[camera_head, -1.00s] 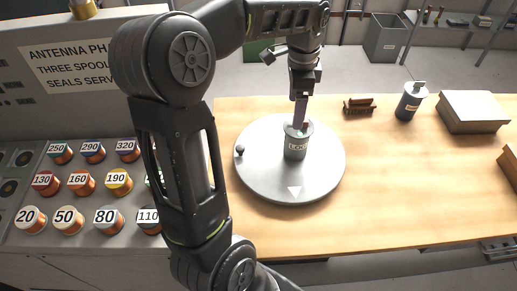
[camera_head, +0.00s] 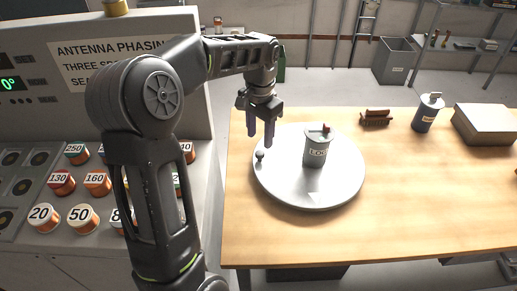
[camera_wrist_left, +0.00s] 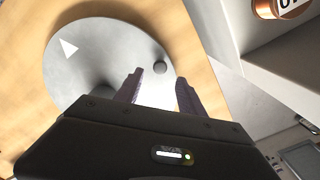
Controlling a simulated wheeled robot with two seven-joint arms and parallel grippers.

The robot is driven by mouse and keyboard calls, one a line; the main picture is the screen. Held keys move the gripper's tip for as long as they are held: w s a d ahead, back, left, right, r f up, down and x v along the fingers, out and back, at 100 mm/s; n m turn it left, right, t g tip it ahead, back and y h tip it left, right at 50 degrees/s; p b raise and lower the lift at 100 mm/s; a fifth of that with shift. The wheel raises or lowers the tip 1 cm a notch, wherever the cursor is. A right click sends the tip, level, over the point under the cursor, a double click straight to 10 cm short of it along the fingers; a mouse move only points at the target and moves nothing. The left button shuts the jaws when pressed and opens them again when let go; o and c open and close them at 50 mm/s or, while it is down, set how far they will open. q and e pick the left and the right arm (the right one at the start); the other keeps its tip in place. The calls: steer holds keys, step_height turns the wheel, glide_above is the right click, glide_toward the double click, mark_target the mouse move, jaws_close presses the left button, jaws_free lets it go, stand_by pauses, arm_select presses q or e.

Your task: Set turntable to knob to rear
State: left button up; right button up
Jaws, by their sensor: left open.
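The round grey turntable (camera_head: 340,188) lies on the wooden bench. Its small dark round knob (camera_head: 260,154) stands at the left rim, and a white triangle (camera_head: 313,197) marks its front. A grey labelled canister (camera_head: 317,150) with a red piece on top stands on the turntable. My left gripper (camera_head: 260,138) is open and empty, pointing down just above the knob. In the left wrist view the knob (camera_wrist_left: 160,67) shows beyond and between the two fingertips (camera_wrist_left: 159,77). Contact is not visible. My right gripper is out of view.
A brush (camera_head: 376,118), a blue-grey canister (camera_head: 427,113) and a box (camera_head: 485,125) stand on the bench to the right. A console with labelled spools (camera_head: 80,216) is at the left. The bench in front of the turntable is clear.

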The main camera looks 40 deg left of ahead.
mark_target(260, 152)
arm_select(q)
step_height(260, 152, down, 6)
steer(key=shift+f, duration=0.1)
stand_by(0.4)
jaws_close()
stand_by(1.2)
